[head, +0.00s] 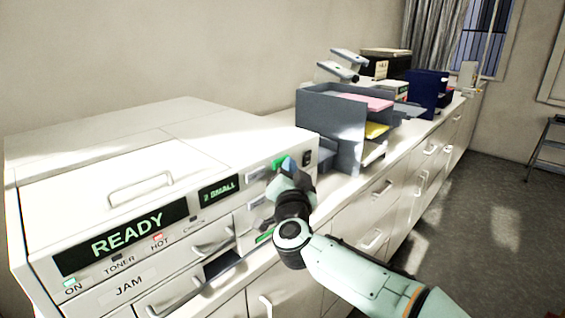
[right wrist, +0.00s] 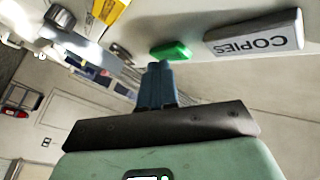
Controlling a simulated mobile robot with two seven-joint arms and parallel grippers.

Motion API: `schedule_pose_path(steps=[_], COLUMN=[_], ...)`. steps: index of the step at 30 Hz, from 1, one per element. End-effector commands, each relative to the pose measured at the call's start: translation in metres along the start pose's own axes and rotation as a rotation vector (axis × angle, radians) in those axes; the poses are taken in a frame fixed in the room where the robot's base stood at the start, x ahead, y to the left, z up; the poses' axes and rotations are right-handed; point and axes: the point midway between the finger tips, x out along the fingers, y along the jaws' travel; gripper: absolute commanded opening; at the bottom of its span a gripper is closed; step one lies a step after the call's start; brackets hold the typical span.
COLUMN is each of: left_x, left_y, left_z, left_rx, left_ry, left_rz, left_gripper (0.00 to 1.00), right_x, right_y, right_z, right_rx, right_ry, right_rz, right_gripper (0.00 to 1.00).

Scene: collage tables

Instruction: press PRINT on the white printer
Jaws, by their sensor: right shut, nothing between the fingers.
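The white printer (head: 95,150) stands at the left in the head view. Its large display (head: 125,236) reads READY and a smaller one (head: 218,189) reads 2 SMALL. A green button (head: 278,163) sits at the right end of its front panel; it also shows in the right wrist view (right wrist: 171,50), left of a pale COPIES key (right wrist: 254,36). No PRINT lettering is readable. My right gripper (head: 289,164) is shut and empty, its blue fingertips (right wrist: 158,68) right at the green button. I cannot tell whether they touch it. My left gripper is out of view.
The ON lamp (head: 70,283) glows green and the HOT lamp (head: 157,238) red. A grey paper tray (head: 345,143) stands just right of the printer, close to my right gripper. Drawer handles (head: 381,190) stick out along the counter front.

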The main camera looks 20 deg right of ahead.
Motion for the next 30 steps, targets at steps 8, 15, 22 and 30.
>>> schedule_pose_path(steps=[8,15,22,30], left_x=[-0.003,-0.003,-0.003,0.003], left_y=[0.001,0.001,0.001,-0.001], left_z=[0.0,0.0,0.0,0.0], left_rx=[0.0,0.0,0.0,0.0], left_ry=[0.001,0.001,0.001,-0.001], left_rz=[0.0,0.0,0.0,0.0], left_gripper=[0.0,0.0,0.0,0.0], right_x=[0.003,0.003,0.002,-0.008], right_y=[-0.002,-0.003,-0.002,0.006], right_z=[0.002,0.003,0.002,-0.004], right_rx=[0.001,0.0,0.0,0.0], right_ry=[0.0,-0.001,-0.001,0.0], right_rz=[-0.001,-0.001,-0.001,-0.001], right_gripper=[0.0,0.0,0.0,0.0])
